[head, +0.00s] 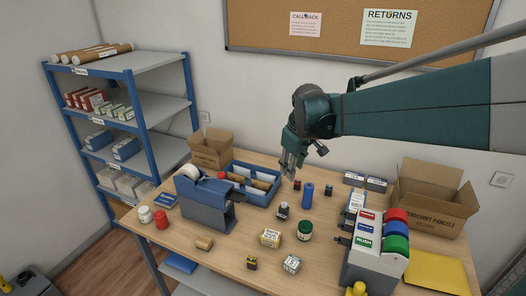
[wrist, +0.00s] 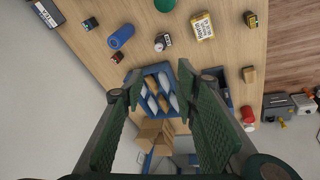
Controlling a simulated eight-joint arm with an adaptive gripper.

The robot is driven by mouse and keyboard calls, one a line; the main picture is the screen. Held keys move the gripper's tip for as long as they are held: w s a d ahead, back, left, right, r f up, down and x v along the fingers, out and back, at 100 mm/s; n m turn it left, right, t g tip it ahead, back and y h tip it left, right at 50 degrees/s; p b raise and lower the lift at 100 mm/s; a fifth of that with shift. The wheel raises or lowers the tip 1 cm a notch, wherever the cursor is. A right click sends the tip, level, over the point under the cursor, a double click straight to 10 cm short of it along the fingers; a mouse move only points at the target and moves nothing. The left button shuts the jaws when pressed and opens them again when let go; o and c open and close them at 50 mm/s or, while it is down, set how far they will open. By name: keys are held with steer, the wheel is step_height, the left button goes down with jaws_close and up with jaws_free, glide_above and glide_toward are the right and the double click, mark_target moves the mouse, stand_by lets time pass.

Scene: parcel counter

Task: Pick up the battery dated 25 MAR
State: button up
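Three small dark blocks look like batteries; their dates are too small to read, so I cannot tell which is 25 MAR. One (head: 297,185) stands left of a blue cylinder (head: 308,195), another (head: 328,190) right of it. The third (head: 252,263), black and yellow, is near the counter's front edge. In the wrist view these blocks appear at upper left, a nearer one (wrist: 117,57) and a farther one (wrist: 90,24), and at upper right (wrist: 251,19). My gripper (head: 288,166) is open and empty above the back of the counter; its green fingers (wrist: 160,82) are spread apart.
A blue tray (head: 262,201) lies below and left of my gripper. A dark-capped bottle (head: 283,211), green-lidded jar (head: 305,231) and yellow box (head: 270,238) stand nearby. A tape dispenser (head: 205,200) is left; a label stand (head: 375,250) and open carton (head: 428,215) are right.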

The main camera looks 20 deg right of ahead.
steer(key=w+d+f+n+g, duration=0.1)
steer(key=w+d+f, duration=0.3)
steer(key=w+d, duration=0.35)
steer(key=n+g+y+p, duration=0.1)
steer(key=n+g, duration=0.2)
steer(key=n, duration=0.1)
glide_above(330, 186)
steer(key=f, duration=1.9)
steer(key=shift+a, duration=0.4)
steer(key=shift+d+f, duration=0.4)
steer(key=shift+f, duration=0.05)
steer(key=shift+f, duration=0.1)
steer(key=shift+f, duration=1.2)
steer(key=shift+f, duration=0.1)
steer(key=shift+a+f, duration=0.1)
steer(key=shift+f, duration=2.4)
